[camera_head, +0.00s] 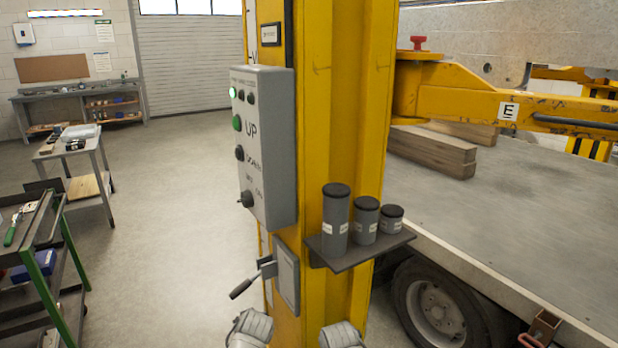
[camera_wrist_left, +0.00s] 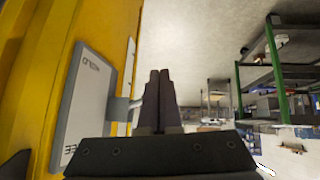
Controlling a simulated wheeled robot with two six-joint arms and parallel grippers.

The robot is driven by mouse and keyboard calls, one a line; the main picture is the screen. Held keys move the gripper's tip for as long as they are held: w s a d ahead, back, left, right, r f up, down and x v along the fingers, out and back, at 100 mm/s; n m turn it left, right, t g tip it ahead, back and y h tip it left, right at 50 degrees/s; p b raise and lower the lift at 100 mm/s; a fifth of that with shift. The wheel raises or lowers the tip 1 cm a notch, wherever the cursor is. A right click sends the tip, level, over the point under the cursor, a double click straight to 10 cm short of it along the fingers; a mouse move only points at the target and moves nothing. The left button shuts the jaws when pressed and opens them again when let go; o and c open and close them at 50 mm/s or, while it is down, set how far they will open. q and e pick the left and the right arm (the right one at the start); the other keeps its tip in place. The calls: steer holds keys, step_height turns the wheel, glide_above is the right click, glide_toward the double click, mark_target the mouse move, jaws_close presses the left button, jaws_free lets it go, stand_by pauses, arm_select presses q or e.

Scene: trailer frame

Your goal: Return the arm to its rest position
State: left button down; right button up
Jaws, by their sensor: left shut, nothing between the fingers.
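My left gripper (camera_wrist_left: 159,75) shows in the left wrist view with its two dark fingers together and nothing between them. The picture there is turned, with the plate's lettering upside down. A grey lever plate (camera_wrist_left: 90,108) on the yellow column lies just left of the fingers. The lever's grey bracket (camera_wrist_left: 121,109) is close beside the fingers; I cannot tell whether they touch. In the head view the lever (camera_head: 243,286) has a dark handle angled down to the left from its plate (camera_head: 287,276). Neither gripper shows in the head view.
A yellow lift column (camera_head: 335,120) carries a grey control box (camera_head: 268,145) with a lit green lamp. A small shelf (camera_head: 360,250) holds three grey canisters. A flatbed trailer (camera_head: 520,220) stands right. A tool cart (camera_head: 55,290) and open floor (camera_head: 170,200) are left.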

arm_select(q)
steer(key=s+d+f+m+g+h, duration=0.1)
steer(key=s+d+f+m+g, duration=0.25)
steer(key=s+d+m, duration=0.35)
steer(key=s+d+f+m+g+h, duration=0.15)
steer(key=s+d+g, duration=0.25)
steer(key=s, duration=0.4)
step_height(320, 180, up, 15)
steer(key=s+d+m+p, duration=0.1)
steer(key=p, duration=1.4)
steer(key=shift+s+g+y+p, duration=0.35)
steer(key=shift+p, duration=0.05)
steer(key=shift+f+m, duration=0.1)
steer(key=shift+m, duration=0.15)
